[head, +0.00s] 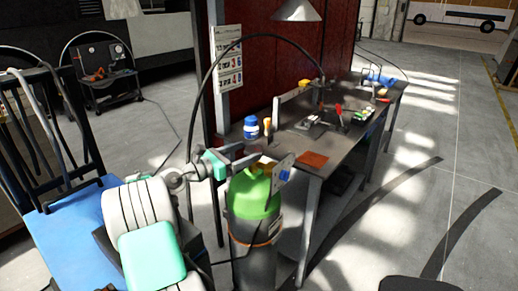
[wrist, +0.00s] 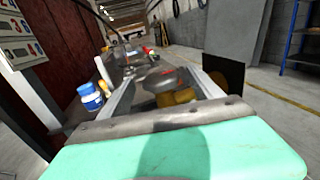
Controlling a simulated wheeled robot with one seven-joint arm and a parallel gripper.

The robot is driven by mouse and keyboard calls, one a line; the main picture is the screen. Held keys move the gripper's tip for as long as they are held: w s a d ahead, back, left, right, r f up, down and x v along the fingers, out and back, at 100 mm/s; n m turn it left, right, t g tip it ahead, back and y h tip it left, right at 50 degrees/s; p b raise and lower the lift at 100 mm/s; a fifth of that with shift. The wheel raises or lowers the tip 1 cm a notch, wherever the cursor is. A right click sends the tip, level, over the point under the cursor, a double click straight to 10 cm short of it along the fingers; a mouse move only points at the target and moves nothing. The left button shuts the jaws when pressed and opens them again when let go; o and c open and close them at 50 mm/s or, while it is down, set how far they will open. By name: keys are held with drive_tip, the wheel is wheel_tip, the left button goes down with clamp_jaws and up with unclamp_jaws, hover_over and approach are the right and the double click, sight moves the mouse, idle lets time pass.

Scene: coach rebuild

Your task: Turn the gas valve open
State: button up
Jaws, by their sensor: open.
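The gas cylinder (head: 254,238) stands upright at the near end of the workbench, with a grey body and a bright green shoulder. Its brass valve (head: 264,161) is at the top, partly hidden by my gripper (head: 250,157). In the wrist view, the brass valve body (wrist: 180,97) and a round grey handwheel (wrist: 164,80) show between the two fingers of my gripper (wrist: 163,76). The fingers are apart, one on each side of the handwheel. I cannot tell whether either finger touches it.
The workbench (head: 340,152) carries tools, a blue-and-white pot (head: 251,127) and an orange sheet (head: 312,160). A small plate (head: 282,174) is beside the valve. A black hose arches above the bench. Open floor lies to the right.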

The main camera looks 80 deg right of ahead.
drive_tip(key=p+x, duration=0.1)
drive_tip(key=x, duration=0.5)
drive_tip(key=shift+s+d, duration=0.2)
drive_tip(key=shift+d, duration=0.15)
drive_tip(key=c, duration=1.4)
